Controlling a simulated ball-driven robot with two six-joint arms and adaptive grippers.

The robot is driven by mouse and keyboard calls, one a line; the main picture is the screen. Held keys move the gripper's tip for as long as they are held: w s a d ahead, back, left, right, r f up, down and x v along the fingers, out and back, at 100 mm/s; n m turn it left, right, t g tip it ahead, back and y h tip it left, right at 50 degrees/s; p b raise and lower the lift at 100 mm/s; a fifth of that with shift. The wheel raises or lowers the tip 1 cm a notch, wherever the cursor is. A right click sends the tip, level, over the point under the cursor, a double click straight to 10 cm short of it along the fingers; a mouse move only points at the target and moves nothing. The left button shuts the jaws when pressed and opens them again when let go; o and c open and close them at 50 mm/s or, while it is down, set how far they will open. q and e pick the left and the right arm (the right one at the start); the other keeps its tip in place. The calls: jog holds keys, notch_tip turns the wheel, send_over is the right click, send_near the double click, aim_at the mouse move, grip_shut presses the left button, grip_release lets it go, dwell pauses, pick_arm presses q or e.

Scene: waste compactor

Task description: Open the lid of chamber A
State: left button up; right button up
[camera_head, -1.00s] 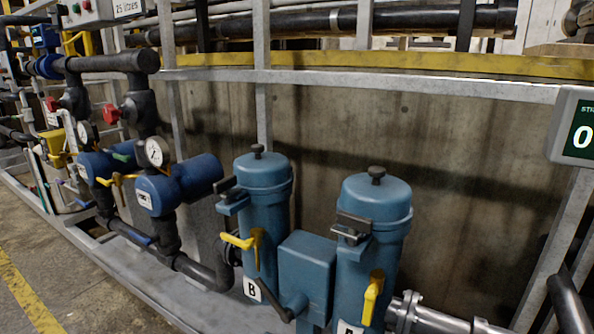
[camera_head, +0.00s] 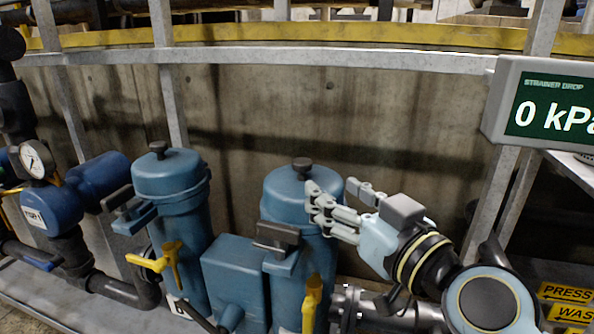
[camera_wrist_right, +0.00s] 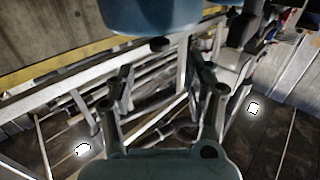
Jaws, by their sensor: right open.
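Chamber A is the right-hand of two blue upright cylinders. Its domed lid (camera_head: 284,192) is down on the body, with a dark knob (camera_head: 302,164) on top. A dark clamp (camera_head: 277,236) sits at its front left, and a yellow handle (camera_head: 312,302) is below. My right gripper (camera_head: 333,191) is open and empty at the right side of the lid, overlapping its edge; I cannot tell if it touches. In the right wrist view, a blue lid (camera_wrist_right: 165,14) with a dark knob (camera_wrist_right: 160,44) shows upside down beyond the open fingers (camera_wrist_right: 160,70). My left gripper is out of view.
Chamber B (camera_head: 172,180) stands to the left, closed, with its own yellow handle (camera_head: 165,260). A blue box (camera_head: 235,268) sits between the chambers. A grey rail (camera_head: 300,58) runs behind. A display reading 0 kPa (camera_head: 550,105) is at upper right.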

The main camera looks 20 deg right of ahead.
aim_at(307, 168)
jog(key=shift+w+r, duration=0.3)
jog(key=shift+r, duration=0.05)
jog(key=w, duration=0.3)
jog(key=w+a+p, duration=0.1)
jog(key=w, duration=0.4)
jog(key=shift+w+a+f, duration=0.1)
jog(key=shift+w+a, duration=0.35)
jog(key=shift+w, duration=0.45)
jog(key=shift+f, duration=0.1)
grip_shut()
